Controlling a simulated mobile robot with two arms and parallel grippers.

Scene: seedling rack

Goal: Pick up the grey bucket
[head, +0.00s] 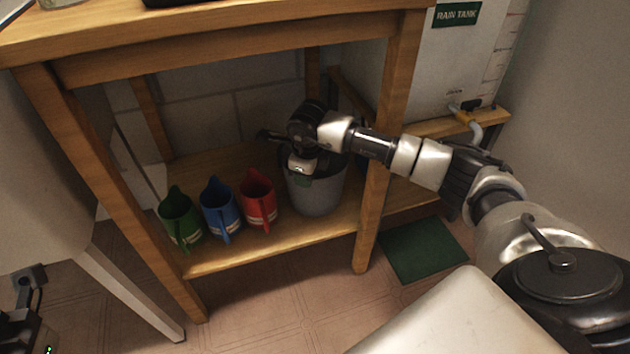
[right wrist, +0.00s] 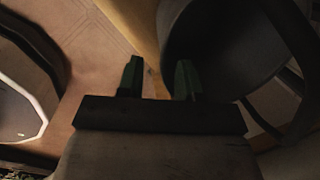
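The grey bucket (head: 318,198) stands upright on the lower shelf of the wooden bench, to the right of three jugs. My right arm reaches in from the right, and its gripper (head: 303,181) is at the bucket's near rim, pointing down. In the right wrist view the two green-tipped fingers (right wrist: 159,80) are apart. The bucket (right wrist: 222,40) shows there with its dark inside; its rim edge appears between the fingers. I cannot tell whether they touch it. The wrist hides part of the bucket's top.
Green (head: 181,220), blue (head: 220,209) and red (head: 258,200) jugs stand in a row left of the bucket. A bench leg (head: 377,180) stands just right of it, close to my forearm. The bench top (head: 230,22) is above. A green mat (head: 422,250) lies on the floor.

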